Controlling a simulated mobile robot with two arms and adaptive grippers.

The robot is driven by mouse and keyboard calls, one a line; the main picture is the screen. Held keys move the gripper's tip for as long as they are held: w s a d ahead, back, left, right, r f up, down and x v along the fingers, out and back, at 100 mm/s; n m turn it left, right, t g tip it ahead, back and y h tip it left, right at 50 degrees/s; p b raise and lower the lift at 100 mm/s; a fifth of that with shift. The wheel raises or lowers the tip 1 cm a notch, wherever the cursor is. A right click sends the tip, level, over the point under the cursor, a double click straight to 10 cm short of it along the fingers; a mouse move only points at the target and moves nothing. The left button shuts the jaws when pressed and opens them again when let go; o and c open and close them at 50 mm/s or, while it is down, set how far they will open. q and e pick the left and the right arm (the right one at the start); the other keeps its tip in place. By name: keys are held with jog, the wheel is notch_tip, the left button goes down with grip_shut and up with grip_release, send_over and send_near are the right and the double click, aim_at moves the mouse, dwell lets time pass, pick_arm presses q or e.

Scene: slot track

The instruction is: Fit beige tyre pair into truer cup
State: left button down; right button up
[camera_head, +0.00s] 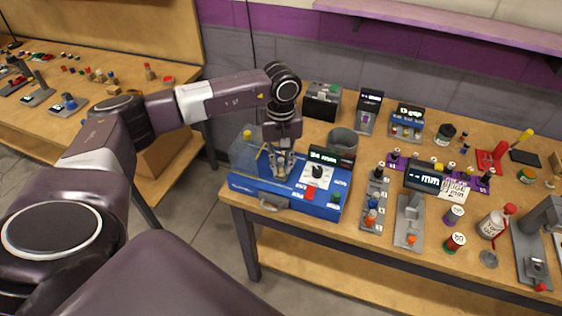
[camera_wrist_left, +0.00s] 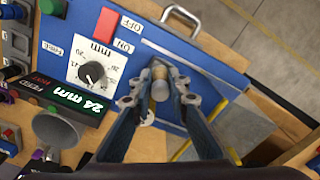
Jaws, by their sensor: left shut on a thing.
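The blue truer machine (camera_head: 322,205) stands at the table's near left corner, with a dial, a red switch and a display reading 24 mm. My left gripper (camera_head: 281,172) points down over its left part. In the left wrist view the fingers (camera_wrist_left: 162,88) are shut on a small beige piece (camera_wrist_left: 159,72), which looks like the beige tyre pair. A grey round part shows right beside it between the fingertips. I cannot tell whether that is the truer cup, or whether the tyres sit in it. The fingers hide most of this spot. My right gripper is not in view.
A clear guard (camera_head: 245,150) rises by the truer's left end. A grey bowl (camera_head: 343,143) stands behind its display. A grey slotted rack (camera_head: 375,200) and a gauge stand (camera_head: 410,220) are close on its right. A second table (camera_head: 90,95) is at the left.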

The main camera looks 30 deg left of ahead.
aim_at(281, 160)
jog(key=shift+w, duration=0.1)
pick_arm(q)
jog(key=shift+f, duration=0.15)
jog(key=c, duration=2)
grip_release()
jog(key=shift+c, duration=0.2)
jog(key=shift+o, duration=1)
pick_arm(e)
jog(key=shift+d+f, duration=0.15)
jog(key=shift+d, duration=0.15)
pick_arm(q)
jog(key=shift+r, duration=0.25)
jog(key=shift+r+b, duration=0.25)
jog(key=shift+b, duration=0.05)
notch_tip(281, 160, up, 11)
jog(key=b, duration=0.3)
jog(key=shift+f, duration=0.1)
jog(key=shift+r, duration=0.3)
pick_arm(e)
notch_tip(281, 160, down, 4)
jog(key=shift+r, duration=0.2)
